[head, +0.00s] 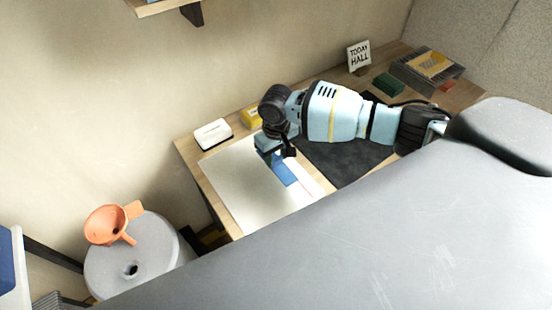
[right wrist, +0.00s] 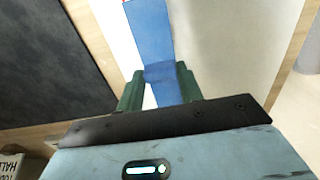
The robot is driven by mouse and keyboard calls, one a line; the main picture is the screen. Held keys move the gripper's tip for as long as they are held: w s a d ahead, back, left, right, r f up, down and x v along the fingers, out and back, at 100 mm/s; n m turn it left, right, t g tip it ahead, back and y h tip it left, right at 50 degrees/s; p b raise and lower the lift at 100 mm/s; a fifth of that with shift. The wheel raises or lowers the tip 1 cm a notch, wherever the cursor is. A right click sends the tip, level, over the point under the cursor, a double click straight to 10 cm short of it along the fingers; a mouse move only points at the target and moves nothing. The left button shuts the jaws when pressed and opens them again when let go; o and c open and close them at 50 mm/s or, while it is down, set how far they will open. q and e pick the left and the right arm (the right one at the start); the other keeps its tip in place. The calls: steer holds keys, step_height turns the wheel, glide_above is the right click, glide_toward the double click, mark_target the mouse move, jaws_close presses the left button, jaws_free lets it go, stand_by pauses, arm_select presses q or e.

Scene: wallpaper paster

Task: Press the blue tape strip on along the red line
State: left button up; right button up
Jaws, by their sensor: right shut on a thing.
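The blue tape strip (head: 286,172) is at my right gripper (head: 274,156), over the white sheet (head: 239,185) on the desk. In the right wrist view the strip (right wrist: 151,35) runs away from between the green fingertips (right wrist: 160,84), which are shut on its near end. A short piece of the red line (head: 307,189) shows on the sheet beyond the strip's free end in the head view. The rest of the line is hidden. I cannot tell whether the strip touches the sheet. My left gripper is not in view.
A white box (head: 213,134) and a yellow block (head: 251,117) stand along the desk's wall side. A dark mat (head: 340,158) lies right of the sheet. A green block (head: 388,85), a sign (head: 358,56) and a tray (head: 428,68) are further right. An orange funnel (head: 107,226) rests on a grey drum (head: 150,262).

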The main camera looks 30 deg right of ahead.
steer(key=shift+f, duration=0.65)
stand_by(0.4)
steer(key=shift+s+f, duration=0.1)
stand_by(1.0)
steer(key=o, duration=1.1)
